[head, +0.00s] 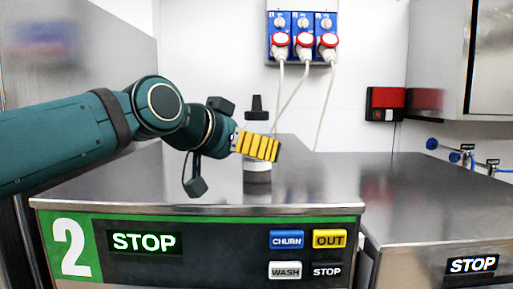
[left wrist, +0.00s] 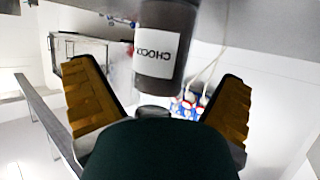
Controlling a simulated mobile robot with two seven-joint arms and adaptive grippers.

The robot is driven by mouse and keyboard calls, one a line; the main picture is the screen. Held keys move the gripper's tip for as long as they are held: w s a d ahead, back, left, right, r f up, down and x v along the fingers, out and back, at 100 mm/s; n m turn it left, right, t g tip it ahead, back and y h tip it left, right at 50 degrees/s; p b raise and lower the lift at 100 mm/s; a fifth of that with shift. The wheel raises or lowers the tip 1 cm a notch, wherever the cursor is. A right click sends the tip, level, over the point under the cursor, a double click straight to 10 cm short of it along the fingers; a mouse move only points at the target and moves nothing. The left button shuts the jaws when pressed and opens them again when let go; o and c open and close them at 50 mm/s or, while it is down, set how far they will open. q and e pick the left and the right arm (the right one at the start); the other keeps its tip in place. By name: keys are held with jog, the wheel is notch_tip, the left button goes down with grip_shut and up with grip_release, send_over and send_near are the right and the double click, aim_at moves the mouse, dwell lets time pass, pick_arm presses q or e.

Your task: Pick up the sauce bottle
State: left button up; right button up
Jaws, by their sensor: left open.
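The sauce bottle (head: 257,187) stands upright on the steel top of machine 2. Its black nozzle shows above my left gripper and its white label and dark base below; the gripper hides its middle. In the left wrist view the dark brown bottle (left wrist: 165,22) carries a white label reading "CHOCO", seen upside down. My left gripper (head: 259,147) is open, with yellow ridged fingers. In the left wrist view the fingers (left wrist: 155,75) are spread wide on either side of the bottle, with gaps on both sides. My right gripper is not in view.
Machine 2's steel top (head: 320,190) is otherwise clear. Its front panel (head: 200,250) has CHURN, OUT, WASH and STOP buttons. A second machine (head: 440,205) stands at right. Blue sockets with cables (head: 302,35) and a red switch box (head: 385,103) are on the back wall.

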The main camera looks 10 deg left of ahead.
aim_at(256, 96)
pick_arm(q)
jog(key=x, duration=0.3)
jog(key=c, duration=1.3)
jog(key=shift+a+r, duration=0.1)
jog(key=shift+r, duration=0.1)
notch_tip(256, 96, up, 10)
jog(key=shift+s+f+p, duration=0.1)
jog(key=shift+p, duration=1.05)
jog(key=shift+o, duration=1.2)
jog(key=c, duration=0.3)
